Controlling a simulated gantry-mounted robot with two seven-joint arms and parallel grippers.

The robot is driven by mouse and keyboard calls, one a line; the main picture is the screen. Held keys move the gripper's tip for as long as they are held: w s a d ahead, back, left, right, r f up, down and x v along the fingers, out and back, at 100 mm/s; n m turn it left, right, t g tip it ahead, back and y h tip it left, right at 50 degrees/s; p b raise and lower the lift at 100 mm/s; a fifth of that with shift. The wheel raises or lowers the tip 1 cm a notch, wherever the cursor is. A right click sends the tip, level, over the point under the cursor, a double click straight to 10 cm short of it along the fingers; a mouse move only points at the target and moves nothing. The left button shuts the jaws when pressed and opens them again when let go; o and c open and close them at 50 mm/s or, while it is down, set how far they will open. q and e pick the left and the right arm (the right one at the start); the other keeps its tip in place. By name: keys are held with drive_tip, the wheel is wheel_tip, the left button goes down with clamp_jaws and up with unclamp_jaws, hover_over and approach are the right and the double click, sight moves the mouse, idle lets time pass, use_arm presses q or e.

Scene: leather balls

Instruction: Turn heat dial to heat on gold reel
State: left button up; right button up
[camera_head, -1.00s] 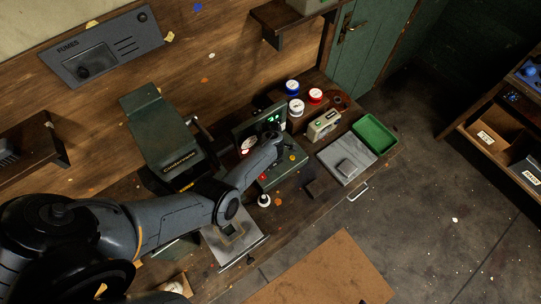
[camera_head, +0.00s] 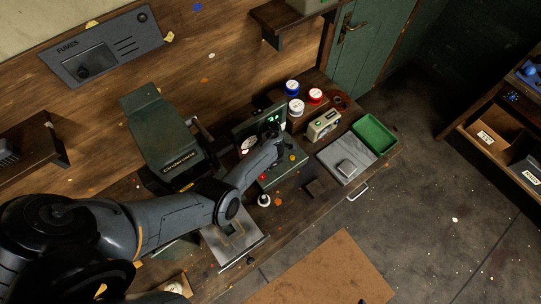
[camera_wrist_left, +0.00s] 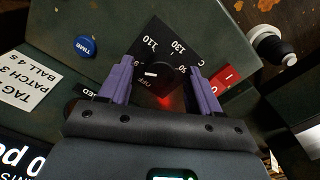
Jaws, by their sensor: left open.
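The heat dial (camera_wrist_left: 158,76) is a black knob on a black plate marked OFF, 110 and 130 in the left wrist view. It has a short white mark, and a red glow shows just below it. My left gripper (camera_wrist_left: 161,90) is open, with one purple finger on each side of the knob; I cannot tell whether they touch it. In the head view, my left gripper (camera_head: 276,138) is over the green machine (camera_head: 286,172), and my arm hides the dial. I cannot make out a gold reel. My right gripper is not in view.
A blue TIME button (camera_wrist_left: 86,46) and a red switch (camera_wrist_left: 226,77) flank the dial. A white-topped knob (camera_head: 264,200) stands before the machine. Reels, including a red one (camera_head: 315,95), a small device (camera_head: 323,125) and a green tray (camera_head: 375,135) lie to the right.

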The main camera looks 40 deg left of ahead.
use_arm(q)
wheel_tip(320, 180, up, 11)
drive_tip(key=p, duration=0.2)
idle(0.4)
drive_tip(key=shift+f, duration=0.1)
